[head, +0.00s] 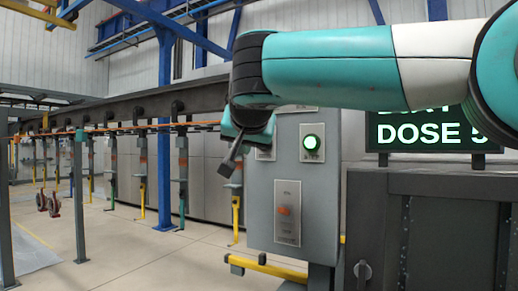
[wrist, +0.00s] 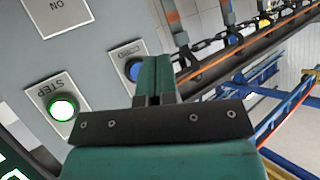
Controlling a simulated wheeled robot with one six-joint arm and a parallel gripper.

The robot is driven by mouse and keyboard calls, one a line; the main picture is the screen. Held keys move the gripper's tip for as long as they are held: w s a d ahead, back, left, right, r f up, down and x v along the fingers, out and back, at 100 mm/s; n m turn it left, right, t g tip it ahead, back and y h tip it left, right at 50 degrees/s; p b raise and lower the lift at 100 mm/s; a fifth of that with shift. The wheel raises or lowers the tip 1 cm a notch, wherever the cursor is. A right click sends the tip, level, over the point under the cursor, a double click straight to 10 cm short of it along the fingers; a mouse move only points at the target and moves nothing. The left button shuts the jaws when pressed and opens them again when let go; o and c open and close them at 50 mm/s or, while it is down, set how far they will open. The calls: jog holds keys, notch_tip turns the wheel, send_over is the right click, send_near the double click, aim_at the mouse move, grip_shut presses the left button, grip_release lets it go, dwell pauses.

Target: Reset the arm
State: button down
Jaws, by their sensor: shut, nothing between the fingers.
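My teal arm reaches in from the right of the head view, in front of a grey control box (head: 263,225). My gripper (head: 229,163) points down and left at the box's upper left edge. In the wrist view my gripper (wrist: 153,75) has its fingers together with nothing between them. A blue button (wrist: 131,70) shows just left of the fingers, partly hidden; whether they touch it I cannot tell. A lit green button (head: 311,142) sits on the box front, and it also shows in the wrist view (wrist: 62,108) beside an upside-down STEP label.
An orange switch (head: 285,211) is lower on the box. A sign reading DOSE 5 (head: 432,133) stands above a dark cabinet (head: 430,220) at right. An overhead conveyor (head: 120,106) with several hanging hooks runs at left. A grey post (head: 79,200) stands there; open floor (head: 130,250) lies between.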

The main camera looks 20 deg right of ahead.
jog(key=shift+f, duration=0.1)
jog(key=s+d+f+n+g+y+b, duration=0.1)
jog(key=s+f+n+g+y+b, duration=0.2)
jog(key=s+f, duration=0.5)
jog(key=s+f+n+g+b, duration=0.1)
jog(key=s+f+n+g, duration=0.25)
jog(key=f, duration=0.85)
jog(key=s+f+n+g+y, duration=0.1)
jog(key=s+f+n+g, duration=0.1)
jog(key=s+f, duration=0.4)
jog(key=s+f+n+g+y+b, duration=0.1)
jog(key=s+f+g, duration=0.3)
jog(key=s, duration=1.1)
notch_tip(320, 180, down, 3)
jog(key=shift+s+f+n+y, duration=0.1)
jog(key=shift+s+n+y, duration=0.3)
jog(key=shift+n, duration=0.45)
